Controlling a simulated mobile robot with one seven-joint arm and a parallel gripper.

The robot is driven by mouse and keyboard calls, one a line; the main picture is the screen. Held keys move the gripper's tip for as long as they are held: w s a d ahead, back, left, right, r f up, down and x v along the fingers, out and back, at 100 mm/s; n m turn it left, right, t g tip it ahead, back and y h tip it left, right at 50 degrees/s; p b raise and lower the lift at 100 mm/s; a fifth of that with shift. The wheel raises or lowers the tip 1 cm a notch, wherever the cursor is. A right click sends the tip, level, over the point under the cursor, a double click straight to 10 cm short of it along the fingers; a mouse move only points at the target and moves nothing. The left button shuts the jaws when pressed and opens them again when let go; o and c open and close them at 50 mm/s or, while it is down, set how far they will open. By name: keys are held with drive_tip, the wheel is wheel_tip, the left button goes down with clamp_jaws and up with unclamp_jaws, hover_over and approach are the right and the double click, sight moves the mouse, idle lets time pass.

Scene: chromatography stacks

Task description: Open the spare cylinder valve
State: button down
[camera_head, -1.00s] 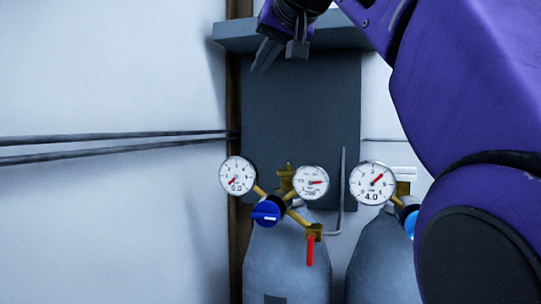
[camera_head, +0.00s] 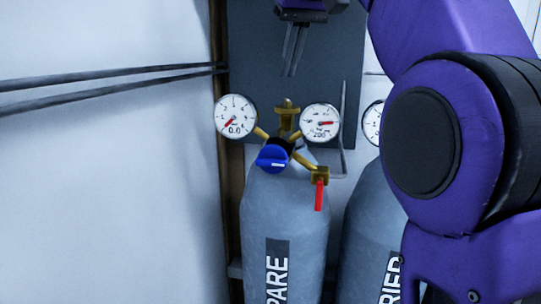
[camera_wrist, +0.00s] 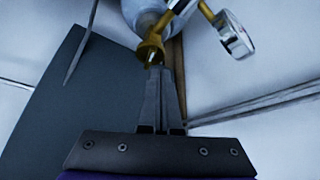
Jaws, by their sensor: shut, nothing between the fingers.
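The spare cylinder (camera_head: 285,225) is grey, with a label reading "PARE", and stands upright at the middle. On top is a brass valve (camera_head: 287,108), flanked by a left gauge (camera_head: 235,117) reading 0.0 and a right gauge (camera_head: 320,122) reading about 200. A blue knob (camera_head: 273,158) sits below them, and a red lever (camera_head: 319,195) hangs down at the right. My gripper (camera_head: 292,72) is shut and empty, pointing down above the brass valve. In the wrist view my fingertips (camera_wrist: 161,70) are close to the brass valve (camera_wrist: 152,50); contact cannot be told.
A second grey cylinder (camera_head: 362,240) stands right of the spare, partly hidden by my purple arm, with a gauge (camera_head: 373,122). A dark panel (camera_head: 255,50) is behind. Two dark lines (camera_head: 110,85) run along the pale left wall. A thin grey rod (camera_head: 342,125) stands behind the right gauge.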

sight(294, 113)
drive_tip(key=shift+f+b, duration=1.7)
drive_tip(key=shift+f, duration=1.3)
drive_tip(key=shift+w+p, duration=0.3)
drive_tip(key=shift+p, duration=0.05)
drive_tip(key=shift+d+r+p, duration=0.1)
drive_tip(key=shift+d+p, duration=0.25)
drive_tip(key=shift+w+d+p, duration=0.1)
drive_tip(key=shift+d+p, duration=0.3)
drive_tip(key=shift+w+d, duration=0.1)
drive_tip(key=shift+d, duration=0.1)
drive_tip(key=shift+w+d+p, duration=0.3)
drive_tip(key=shift+d+p, duration=0.25)
drive_tip(key=shift+p, duration=0.05)
drive_tip(key=shift+s+d, duration=0.1)
drive_tip(key=shift+d, duration=0.05)
